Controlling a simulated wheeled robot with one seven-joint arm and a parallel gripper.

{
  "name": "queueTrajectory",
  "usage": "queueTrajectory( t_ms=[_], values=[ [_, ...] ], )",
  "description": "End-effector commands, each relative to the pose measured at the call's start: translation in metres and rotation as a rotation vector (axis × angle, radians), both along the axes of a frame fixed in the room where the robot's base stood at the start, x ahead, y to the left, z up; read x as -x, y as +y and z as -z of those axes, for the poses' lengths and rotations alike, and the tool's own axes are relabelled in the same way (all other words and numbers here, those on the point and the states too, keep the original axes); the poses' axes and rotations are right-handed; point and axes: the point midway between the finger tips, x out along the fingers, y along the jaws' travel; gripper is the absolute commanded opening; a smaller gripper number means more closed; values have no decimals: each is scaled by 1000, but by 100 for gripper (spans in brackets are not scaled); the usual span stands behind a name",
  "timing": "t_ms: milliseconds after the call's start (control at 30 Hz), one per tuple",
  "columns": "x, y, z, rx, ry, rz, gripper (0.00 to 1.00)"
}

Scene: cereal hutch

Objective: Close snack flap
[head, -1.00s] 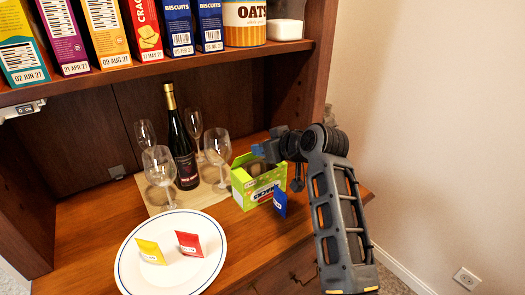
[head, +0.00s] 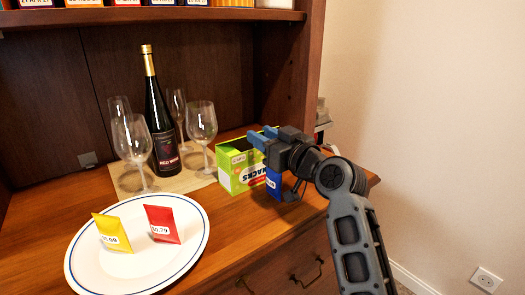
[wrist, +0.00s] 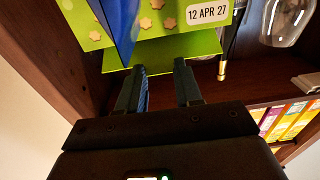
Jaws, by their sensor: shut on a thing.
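The green snack box (head: 240,176) stands upright on the wooden counter with its top at least partly open. A green flap (wrist: 165,50) lies at the fingertips in the wrist view, along the box's printed side (wrist: 160,15). My gripper (head: 264,139) is at the box's upper right edge, its fingers reaching over the top from the right. In the wrist view the fingers (wrist: 160,70) stand somewhat apart at the flap's edge. They are shut on the flap, though the contact is hard to see.
A wine bottle (head: 160,125) and several glasses (head: 201,125) stand left of the box on a mat. A white plate (head: 180,255) with a yellow packet (head: 112,232) and red packet (head: 162,224) is at front left. The cabinet wall (head: 290,75) rises behind.

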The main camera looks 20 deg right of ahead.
Motion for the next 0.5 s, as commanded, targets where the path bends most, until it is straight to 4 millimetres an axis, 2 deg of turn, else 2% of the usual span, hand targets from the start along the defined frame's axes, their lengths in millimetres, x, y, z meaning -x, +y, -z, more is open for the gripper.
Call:
queueTrajectory(
  t_ms=[33,500],
  values=[
    [1,-1,9,-4,-15,1,0],
    [3,-1,11,-31,-90,0,0]
  ],
)
